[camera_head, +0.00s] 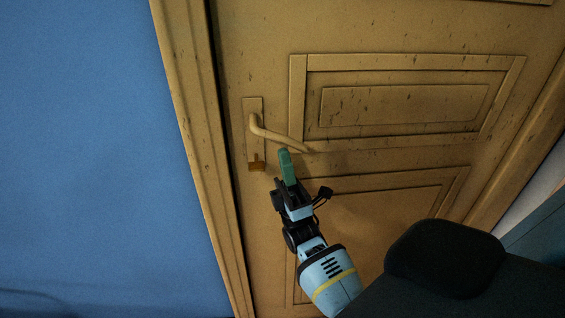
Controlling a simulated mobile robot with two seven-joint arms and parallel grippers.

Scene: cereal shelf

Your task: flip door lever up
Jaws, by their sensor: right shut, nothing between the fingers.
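The door lever (279,134) is a tan handle on a narrow plate at the left side of a yellow-brown wooden door (405,159). It runs from its pivot to the right and slants down a little in the picture. My right gripper (284,153) has green fingertips and is shut and empty. Its tips are just below the lever's middle in the picture; I cannot tell whether they touch it. My left gripper is not in view.
Raised panels cover the door.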

